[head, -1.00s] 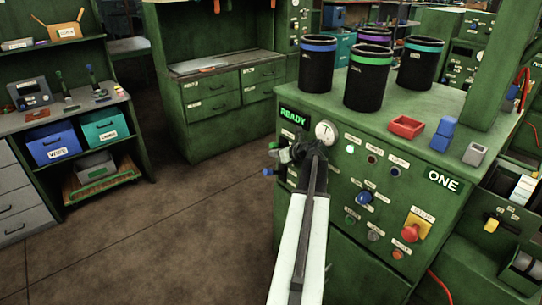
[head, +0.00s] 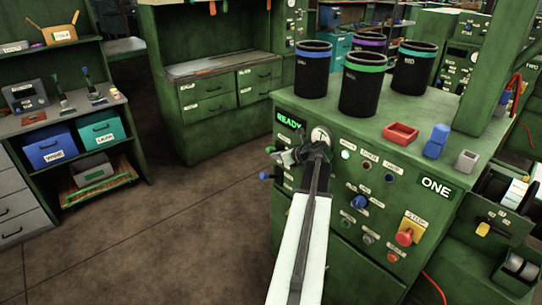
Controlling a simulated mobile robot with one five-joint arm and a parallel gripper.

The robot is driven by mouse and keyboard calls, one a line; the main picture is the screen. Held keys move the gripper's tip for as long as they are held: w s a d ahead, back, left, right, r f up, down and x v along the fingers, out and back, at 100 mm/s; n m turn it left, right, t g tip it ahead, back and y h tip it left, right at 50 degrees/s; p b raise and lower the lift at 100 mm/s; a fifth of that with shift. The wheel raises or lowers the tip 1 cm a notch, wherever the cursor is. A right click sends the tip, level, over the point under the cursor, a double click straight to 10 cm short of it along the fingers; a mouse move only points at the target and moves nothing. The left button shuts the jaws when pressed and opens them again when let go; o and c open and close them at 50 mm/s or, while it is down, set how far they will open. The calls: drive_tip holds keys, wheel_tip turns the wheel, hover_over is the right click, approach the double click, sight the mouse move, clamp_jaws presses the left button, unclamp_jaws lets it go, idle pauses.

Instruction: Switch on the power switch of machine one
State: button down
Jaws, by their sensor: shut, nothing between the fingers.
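Machine one is the green cabinet with the "ONE" label (head: 436,187) on its front panel. A "READY" display (head: 289,119) glows green at the panel's upper left. Beside it is a round white gauge (head: 320,136). A lamp (head: 346,154) is lit; two lamps right of it look dark. Below are a blue knob (head: 359,201), small buttons and a red knob on a yellow plate (head: 405,236). My arm hides part of the panel; I cannot tell which control is the power switch.
Several dark cylinders with coloured bands (head: 363,88), a red tray (head: 400,133) and a blue block (head: 436,141) stand on the cabinet top. A green post rises at its right. A shelf with blue boxes (head: 50,146) stands at left. The brown floor between is clear.

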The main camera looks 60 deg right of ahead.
drive_tip(key=s+a, duration=0.3)
drive_tip(key=s, duration=0.9)
drive_tip(key=shift+a, duration=0.2)
drive_tip(key=shift+w, duration=0.2)
